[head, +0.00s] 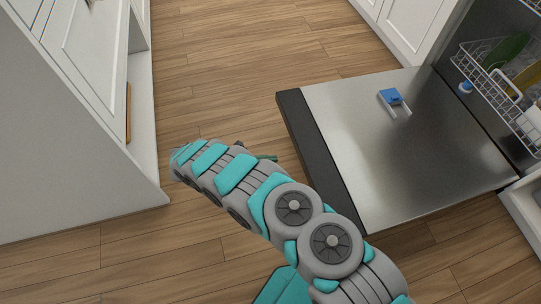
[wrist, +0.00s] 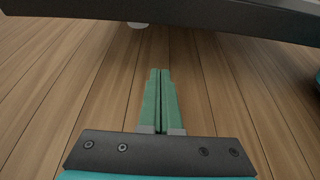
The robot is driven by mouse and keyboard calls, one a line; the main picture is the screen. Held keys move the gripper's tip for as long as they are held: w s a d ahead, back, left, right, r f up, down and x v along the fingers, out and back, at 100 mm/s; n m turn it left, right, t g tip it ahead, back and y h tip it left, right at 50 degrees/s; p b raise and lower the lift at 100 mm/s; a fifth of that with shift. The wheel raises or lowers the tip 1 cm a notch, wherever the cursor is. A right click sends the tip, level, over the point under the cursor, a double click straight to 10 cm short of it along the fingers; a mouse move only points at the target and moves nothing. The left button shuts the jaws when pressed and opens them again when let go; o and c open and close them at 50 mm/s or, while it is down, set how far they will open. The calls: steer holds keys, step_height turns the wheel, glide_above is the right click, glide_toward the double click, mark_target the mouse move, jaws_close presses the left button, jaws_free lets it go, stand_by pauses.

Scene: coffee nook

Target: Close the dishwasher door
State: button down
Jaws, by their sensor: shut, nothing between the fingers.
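The dishwasher door (head: 395,150) is lowered and lies flat, open, above the wood floor in the head view. Its inner face is steel, with a dark edge strip (head: 322,160) on the side toward my arm. My gripper (head: 268,157) is mostly hidden behind my arm in the head view, just left of that strip. In the wrist view my gripper (wrist: 160,75) is shut and empty, its green fingers together over the floor. The dark door edge (wrist: 200,18) crosses the top of the wrist view, beyond the fingertips and apart from them in the picture.
A wire dish rack (head: 490,80) with a green plate (head: 507,50) sits inside the dishwasher. A blue-and-grey detergent holder (head: 391,97) is on the door's inner face. White cabinets (head: 75,150) stand at left. Wood floor (head: 240,60) between is clear.

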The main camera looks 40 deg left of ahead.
steer(key=x, duration=0.7)
steer(key=shift+f, duration=0.1)
steer(key=shift+w+d+r+b, duration=0.15)
steer(key=shift+r+b, duration=0.15)
steer(key=shift+r, duration=1.7)
